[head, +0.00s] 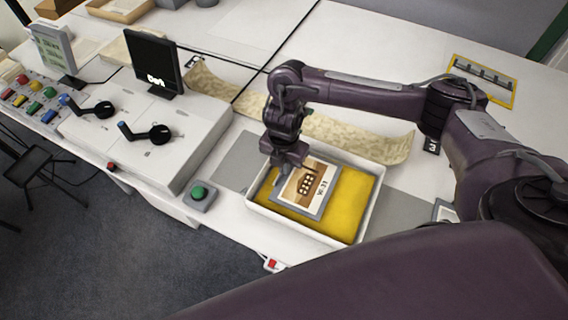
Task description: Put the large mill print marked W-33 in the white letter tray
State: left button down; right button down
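The large mill print (318,186), with a pale border, a brown building picture and a dark mark that seems to read W-33, is over the left part of the white letter tray (302,233). The tray has a yellow floor, bare on its right side. I cannot tell whether the print rests on the floor or is held just above it. My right gripper (282,172) points down at the print's upper left edge and overlaps it. Its fingertips are small and partly hidden, so their grip is unclear. My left gripper is out of view.
Grey mats (236,162) flank the tray. A patterned beige strip (352,136) lies behind it. A green button (199,192) sits to the left, beside a white console with black levers (160,134) and a dark screen (153,62). A yellow-edged frame (483,80) lies far right.

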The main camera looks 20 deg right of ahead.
jog(key=shift+f, duration=0.5)
jog(key=c, duration=1.7)
grip_release()
jog(key=shift+r+p, duration=1.95)
jog(key=shift+r, duration=4.7)
